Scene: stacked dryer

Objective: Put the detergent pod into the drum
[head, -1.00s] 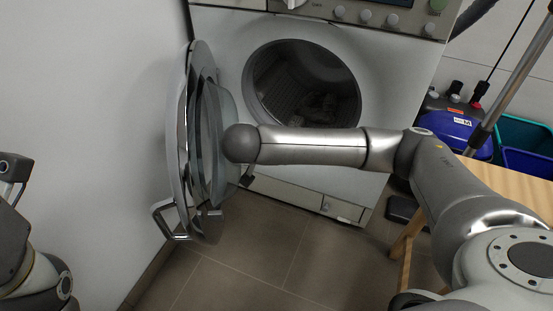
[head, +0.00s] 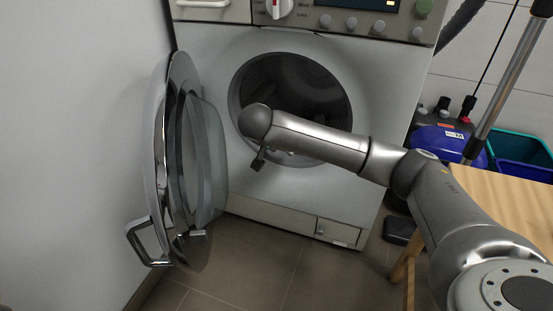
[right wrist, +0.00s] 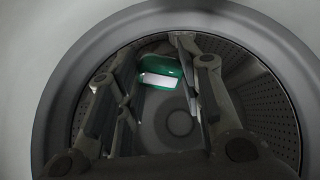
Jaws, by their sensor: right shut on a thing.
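The detergent pod (right wrist: 158,74) is green and white and sits between the fingertips of my right gripper (right wrist: 150,70) in the right wrist view. That gripper is shut on it and points into the open drum (right wrist: 262,105), whose perforated wall shows around the fingers. In the head view the drum (head: 300,85) is a dark round opening in the white machine. My right arm crosses in front of its lower part. Only a small part of my right gripper (head: 258,160) shows below the arm's end, and the pod is hidden there. My left gripper is not in view.
The round glass door (head: 180,165) stands wide open on the left, close to my right arm's end. A wooden table (head: 510,205) is on the right, with a blue vacuum cleaner (head: 445,145) and a teal bin (head: 525,137) behind it. Tiled floor (head: 250,260) lies in front.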

